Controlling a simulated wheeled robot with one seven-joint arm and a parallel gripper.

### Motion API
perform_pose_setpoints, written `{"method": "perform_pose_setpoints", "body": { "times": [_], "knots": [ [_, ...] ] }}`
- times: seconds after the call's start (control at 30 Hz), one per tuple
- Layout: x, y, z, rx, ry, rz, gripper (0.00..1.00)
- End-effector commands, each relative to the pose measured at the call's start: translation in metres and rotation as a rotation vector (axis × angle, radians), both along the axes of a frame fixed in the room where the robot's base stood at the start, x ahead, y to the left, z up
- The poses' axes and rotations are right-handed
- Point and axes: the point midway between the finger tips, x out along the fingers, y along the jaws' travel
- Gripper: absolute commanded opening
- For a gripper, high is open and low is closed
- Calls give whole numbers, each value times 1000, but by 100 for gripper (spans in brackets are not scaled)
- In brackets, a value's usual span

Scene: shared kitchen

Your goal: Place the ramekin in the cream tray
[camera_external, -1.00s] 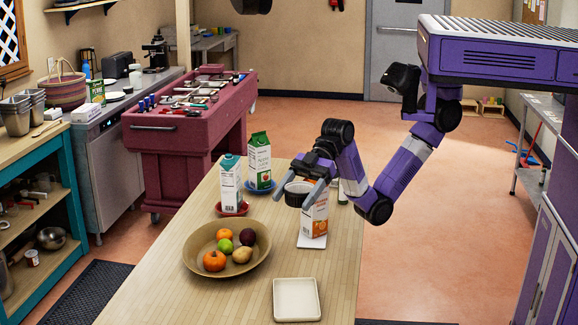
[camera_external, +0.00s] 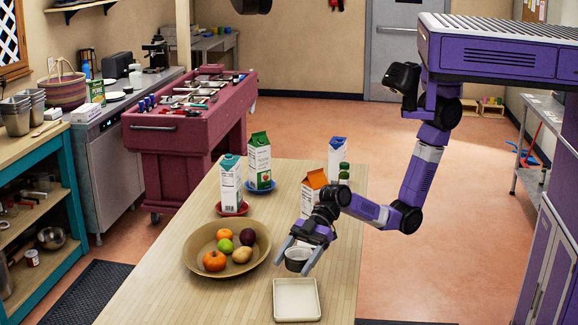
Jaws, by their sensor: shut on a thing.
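The cream tray (camera_external: 297,314) is a shallow, empty, rounded square near the front edge of the table. The ramekin appears just behind the tray's back rim in the picture; its exact height above the table is hard to tell.
A tan bowl (camera_external: 200,262) of fruit stands left of my gripper. An orange-topped carton (camera_external: 312,190) stands behind my gripper. Other cartons, a blue-topped one (camera_external: 338,155) among them, stand farther back. The wooden table (camera_external: 165,290) is bare left of the tray.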

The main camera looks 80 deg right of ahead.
Motion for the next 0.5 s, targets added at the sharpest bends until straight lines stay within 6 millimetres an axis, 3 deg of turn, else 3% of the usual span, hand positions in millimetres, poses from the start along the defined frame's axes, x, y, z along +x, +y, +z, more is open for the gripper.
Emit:
{"method": "perform_pose_setpoints", "body": {
  "times": [0.5],
  "knots": [
    [0,0,-55,1,1,0,27]
  ]
}}
